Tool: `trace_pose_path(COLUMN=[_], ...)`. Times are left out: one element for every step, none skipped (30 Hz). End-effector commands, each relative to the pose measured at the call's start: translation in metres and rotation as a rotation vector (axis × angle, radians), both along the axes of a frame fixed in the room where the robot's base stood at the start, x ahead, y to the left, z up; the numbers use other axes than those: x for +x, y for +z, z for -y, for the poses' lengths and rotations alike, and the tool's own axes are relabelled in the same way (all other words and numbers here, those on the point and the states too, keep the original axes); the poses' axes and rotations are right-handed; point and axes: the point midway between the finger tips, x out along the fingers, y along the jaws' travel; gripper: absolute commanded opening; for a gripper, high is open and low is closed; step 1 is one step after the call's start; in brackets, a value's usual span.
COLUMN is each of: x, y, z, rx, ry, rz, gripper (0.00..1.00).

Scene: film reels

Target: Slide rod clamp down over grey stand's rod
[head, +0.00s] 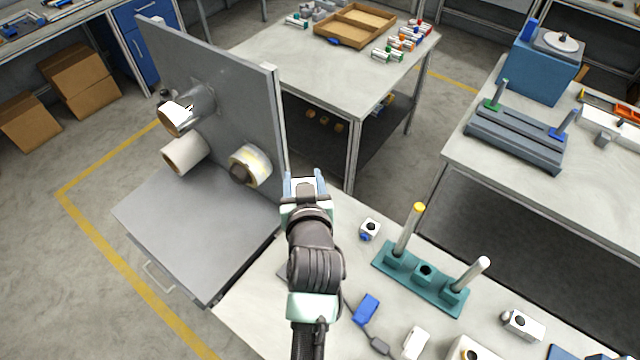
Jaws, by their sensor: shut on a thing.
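My gripper (305,184) is at the picture's middle, left of the stands, shut on a small pale thing mostly hidden by the gripper; I cannot tell if it is a rod clamp. A grey stand (512,140) lies on the right table, with a green-footed upright (497,94) and a blue-footed one (565,124). My gripper is well apart from it. Nearer, a teal stand (425,276) holds a yellow-tipped rod (409,229) and a pale-tipped rod (470,275). White clamp-like blocks with dark holes lie near it, one with a blue knob (370,229), one (523,325) at lower right.
A grey upright panel (225,95) with several rolls stands left of my gripper. The near bench also carries a blue piece (366,308) and a white block (415,343). A wooden tray (345,38) and small parts occupy the back table. A blue box (540,72) stands behind the grey stand.

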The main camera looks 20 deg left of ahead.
Motion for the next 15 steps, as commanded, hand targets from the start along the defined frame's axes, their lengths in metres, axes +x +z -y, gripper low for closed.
trace_pose_path(x=[0.000, 0.000, 0.000, 0.000, 0.000, 0.000, 0.000, 0.000, 0.000, 0.000, 0.000, 0.000, 0.000, 0.000, 0.000], y=[0.010, 0.012, 0.013, 0.014, 0.013, 0.013, 0.011, 0.010, 0.008, 0.006, 0.004, 0.001, -0.002, -0.005, -0.009], z=[-0.003, -0.005, -0.006, -0.007, -0.007, -0.008, -0.008, -0.008, -0.008, -0.008, -0.007, -0.007, -0.007, -0.007, -0.007], rx=[0.001, 0.001, 0.001, 0.001, 0.001, 0.000, 0.000, 0.001, 0.000, 0.000, 0.000, 0.000, 0.000, 0.000, 0.000], ry=[0.009, 0.013, 0.016, 0.018, 0.020, 0.021, 0.021, 0.022, 0.021, 0.021, 0.021, 0.021, 0.021, 0.020, 0.020], rz=[0.002, 0.002, 0.003, 0.003, 0.003, 0.003, 0.003, 0.003, 0.003, 0.003, 0.003, 0.003, 0.003, 0.003, 0.003], gripper=[0.00, 0.00, 0.00, 0.00, 0.00, 0.00, 0.00, 0.00, 0.00, 0.00, 0.00, 0.00, 0.00, 0.00, 0.00])
